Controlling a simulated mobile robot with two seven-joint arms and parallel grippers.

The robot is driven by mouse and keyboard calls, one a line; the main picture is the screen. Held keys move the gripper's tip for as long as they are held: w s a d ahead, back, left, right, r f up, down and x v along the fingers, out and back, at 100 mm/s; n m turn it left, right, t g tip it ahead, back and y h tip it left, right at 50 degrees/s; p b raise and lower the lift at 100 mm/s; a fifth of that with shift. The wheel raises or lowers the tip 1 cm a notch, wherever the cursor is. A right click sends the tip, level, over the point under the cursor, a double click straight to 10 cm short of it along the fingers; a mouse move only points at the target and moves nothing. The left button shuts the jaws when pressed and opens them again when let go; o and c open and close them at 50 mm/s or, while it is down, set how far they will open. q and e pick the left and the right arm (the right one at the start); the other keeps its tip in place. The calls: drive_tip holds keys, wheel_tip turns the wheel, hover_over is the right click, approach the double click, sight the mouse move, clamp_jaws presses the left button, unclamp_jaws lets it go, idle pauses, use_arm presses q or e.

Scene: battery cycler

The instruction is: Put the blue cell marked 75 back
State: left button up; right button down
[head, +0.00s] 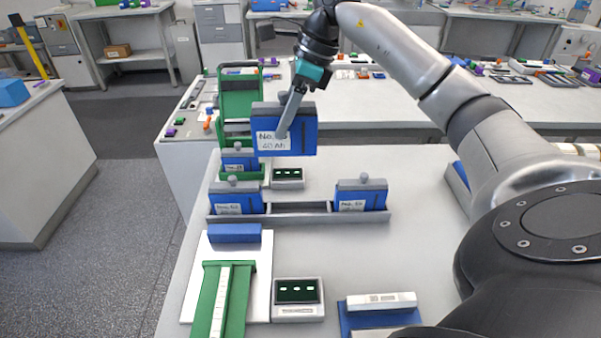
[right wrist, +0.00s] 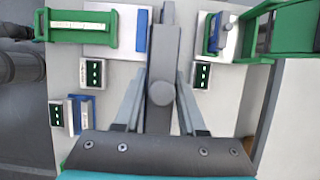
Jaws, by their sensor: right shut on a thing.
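A blue cell (head: 302,138) with a grey top hangs above the table in my right gripper (head: 283,132). Its white label reads "No." and "40 Ah"; a finger covers part of the number. In the right wrist view, its grey top bar (right wrist: 162,50) and round knob (right wrist: 160,92) lie between the fingers. Below it is a grey rack (head: 300,218) with one blue cell (head: 237,203) at the left end and another (head: 361,198) at the right end. The rack's middle is empty. My left gripper is not in view.
Another blue cell (head: 240,162) sits in a green fixture behind the rack, below a tall green frame (head: 238,98). Small display boxes (head: 288,178) and (head: 298,292) stand on the table. A green clamp (head: 220,300) and blue block (head: 234,233) are front left. Table right of the rack is clear.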

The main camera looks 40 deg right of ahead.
drive_tip(key=d, duration=0.2)
drive_tip(key=d+f, duration=0.1)
drive_tip(key=shift+s+f, duration=0.1)
drive_tip(key=shift+s, duration=0.15)
use_arm(q)
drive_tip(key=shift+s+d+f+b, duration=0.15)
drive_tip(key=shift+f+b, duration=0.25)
drive_tip(key=shift+b, duration=0.05)
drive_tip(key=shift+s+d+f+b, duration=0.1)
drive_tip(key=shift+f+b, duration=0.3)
drive_tip(key=shift+b, duration=0.05)
use_arm(e)
drive_tip(key=shift+w+f, duration=0.1)
drive_tip(key=shift+f, duration=9.2)
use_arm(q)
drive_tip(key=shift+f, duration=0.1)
use_arm(e)
drive_tip(key=shift+f, duration=0.1)
drive_tip(key=c, duration=0.9)
unclamp_jaws()
drive_tip(key=shift+f, duration=0.2)
drive_tip(key=shift+c, duration=0.2)
drive_tip(key=o, duration=0.5)
drive_tip(key=shift+a, duration=0.1)
drive_tip(key=shift+c, duration=0.2)
drive_tip(key=shift+r, duration=0.2)
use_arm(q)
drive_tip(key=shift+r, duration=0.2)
use_arm(e)
drive_tip(key=v, duration=1.2)
